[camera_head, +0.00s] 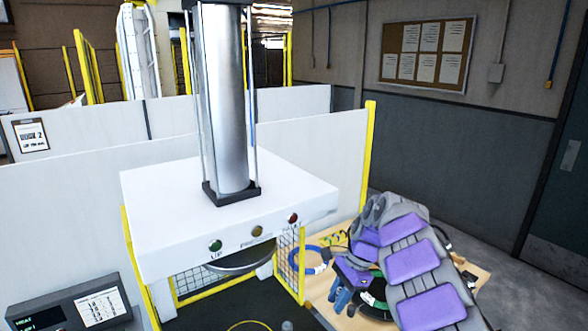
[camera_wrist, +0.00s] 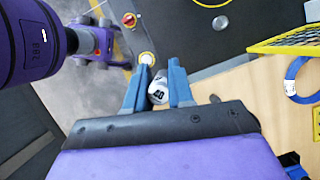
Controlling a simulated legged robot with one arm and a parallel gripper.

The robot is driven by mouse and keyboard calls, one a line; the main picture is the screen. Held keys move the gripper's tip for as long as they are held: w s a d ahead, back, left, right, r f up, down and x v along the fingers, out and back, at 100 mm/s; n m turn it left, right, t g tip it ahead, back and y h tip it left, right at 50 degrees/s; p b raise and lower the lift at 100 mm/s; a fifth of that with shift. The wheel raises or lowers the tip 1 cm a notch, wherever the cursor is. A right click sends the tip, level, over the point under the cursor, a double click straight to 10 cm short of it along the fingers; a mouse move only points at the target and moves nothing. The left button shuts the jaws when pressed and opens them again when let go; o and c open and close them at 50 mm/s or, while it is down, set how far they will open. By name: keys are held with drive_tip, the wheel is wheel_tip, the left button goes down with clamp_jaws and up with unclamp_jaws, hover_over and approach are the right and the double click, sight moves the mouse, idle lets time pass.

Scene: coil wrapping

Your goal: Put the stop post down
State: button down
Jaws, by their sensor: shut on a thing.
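In the wrist view, a short silver-white cylinder with dark markings like "40" sits between my fingers; I take it as the stop post (camera_wrist: 158,92). My gripper (camera_wrist: 160,63) is shut on it with both blue fingers. Past the fingertips the dark floor of the press shows, with the wooden table on the right. In the head view my gripper (camera_head: 345,296) is low at the right of the press, over the wooden table, with its fingers partly visible. The post cannot be made out there.
The white press head (camera_head: 160,195) stands over a dark bed (camera_head: 215,312) with a yellow ring and a small grey peg (camera_head: 287,325). A yellow mesh guard (camera_head: 289,262) stands between press and table. A blue coil (camera_head: 322,262) lies on the wooden table (camera_head: 470,268).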

drive_tip(key=d+r+n+b, duration=0.1)
drive_tip(key=d+r+n+g+b, duration=0.1)
drive_tip(key=d+n, duration=0.1)
drive_tip(key=shift+w+h, duration=0.15)
drive_tip(key=shift+h, duration=0.15)
idle(0.7)
